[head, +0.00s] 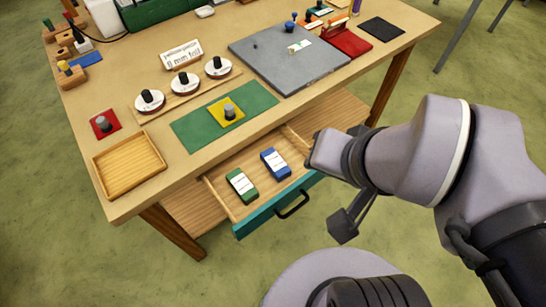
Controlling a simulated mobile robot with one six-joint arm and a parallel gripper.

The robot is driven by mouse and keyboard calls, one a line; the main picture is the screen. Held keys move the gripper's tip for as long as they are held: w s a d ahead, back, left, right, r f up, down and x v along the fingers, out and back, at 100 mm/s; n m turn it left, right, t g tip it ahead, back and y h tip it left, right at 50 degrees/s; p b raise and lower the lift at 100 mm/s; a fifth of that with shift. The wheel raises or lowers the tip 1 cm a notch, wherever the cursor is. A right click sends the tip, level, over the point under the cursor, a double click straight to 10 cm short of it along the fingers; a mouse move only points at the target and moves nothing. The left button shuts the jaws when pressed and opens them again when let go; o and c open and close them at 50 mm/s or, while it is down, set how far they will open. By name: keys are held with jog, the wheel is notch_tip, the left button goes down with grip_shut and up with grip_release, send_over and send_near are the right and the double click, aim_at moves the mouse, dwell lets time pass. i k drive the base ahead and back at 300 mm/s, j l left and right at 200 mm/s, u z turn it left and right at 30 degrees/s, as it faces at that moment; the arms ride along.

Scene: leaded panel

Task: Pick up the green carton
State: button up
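The green carton (242,185) has a white label and lies in the open drawer (254,220) under the table, on the left side of the drawer floor. A blue carton (275,163) with a white label lies to its right, a small gap apart. My gripper (343,226) hangs from my arm to the right of the drawer, outside its teal front. It is seen from the side and I cannot tell whether its fingers are open or shut. No carton is seen in it.
The drawer's teal front has a black handle (293,204). Above it, the tabletop holds a wooden tray (129,164), a green mat (199,126) with a yellow square, a grey board (290,68) and several dark-knobbed round pieces. The table edge overhangs the drawer's back.

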aim_at(240, 183)
jog(key=j+z, duration=0.35)
jog(key=j, duration=0.75)
jog(key=j+z, duration=0.4)
jog(key=j, duration=0.75)
